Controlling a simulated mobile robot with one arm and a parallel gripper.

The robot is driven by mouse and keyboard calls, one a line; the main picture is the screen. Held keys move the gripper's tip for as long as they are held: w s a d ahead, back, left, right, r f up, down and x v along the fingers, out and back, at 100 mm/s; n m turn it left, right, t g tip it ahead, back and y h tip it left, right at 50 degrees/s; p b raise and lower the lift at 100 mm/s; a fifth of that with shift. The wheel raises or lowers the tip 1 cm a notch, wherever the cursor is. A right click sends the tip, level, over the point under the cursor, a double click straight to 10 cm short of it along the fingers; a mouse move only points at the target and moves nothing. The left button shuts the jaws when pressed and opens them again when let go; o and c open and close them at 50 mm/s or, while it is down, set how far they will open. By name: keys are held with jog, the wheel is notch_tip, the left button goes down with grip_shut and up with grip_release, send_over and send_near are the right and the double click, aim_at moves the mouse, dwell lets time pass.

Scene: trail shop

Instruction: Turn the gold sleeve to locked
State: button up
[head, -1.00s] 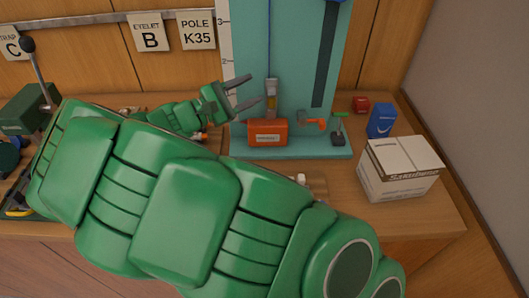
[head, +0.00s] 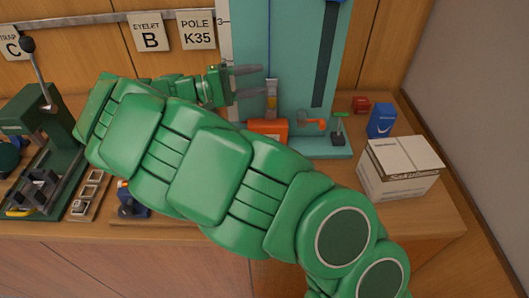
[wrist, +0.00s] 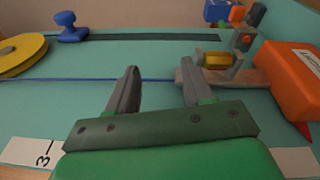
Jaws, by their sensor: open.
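The gold sleeve (wrist: 214,60) sits in a grey bracket on the teal board, at the upper right of the wrist view. In the head view the grey-and-gold fitting (head: 271,100) stands just above the orange box (head: 268,127). My gripper (head: 262,80) is open and empty, its fingers pointing right, just up and left of the fitting. In the wrist view the fingers of my gripper (wrist: 160,68) straddle part of the blue cord's line (wrist: 100,80). The right finger is near the bracket; I cannot tell whether they touch.
The teal board (head: 295,60) stands upright on the bench. An orange-handled part (head: 312,123) and a green-topped part (head: 339,130) lie right of the fitting. A white carton (head: 400,170) and blue pack (head: 381,121) stand further right. A yellow wheel (wrist: 22,54) is at the wrist view's left.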

aim_at(269, 103)
jog(key=shift+w+d+f+m+g, duration=0.1)
jog(key=shift+m+g, duration=0.3)
jog(key=shift+m, duration=0.4)
jog(key=shift+w+d+m+g, duration=0.1)
jog(key=shift+m+g, duration=0.3)
jog(key=shift+m, duration=0.4)
notch_tip(269, 103, down, 7)
jog(key=shift+r, duration=0.15)
jog(key=d, duration=0.3)
jog(key=shift+w, duration=0.1)
jog(key=shift+n+t+y, duration=0.5)
jog(key=shift+n+t, duration=0.9)
jog(key=shift+t, duration=0.6)
jog(key=shift+s+d+n+t+y, duration=0.1)
jog(key=shift+s+n+t+y, duration=0.1)
jog(key=shift+n+t+y, duration=0.8)
jog(key=shift+s+d+n+t+y, duration=0.15)
jog(key=shift+n+t+y, duration=0.25)
jog(key=shift+n+t, duration=0.7)
jog(key=shift+a+t+y, duration=0.1)
jog(key=shift+t+y, duration=0.2)
jog(key=shift+t, duration=0.4)
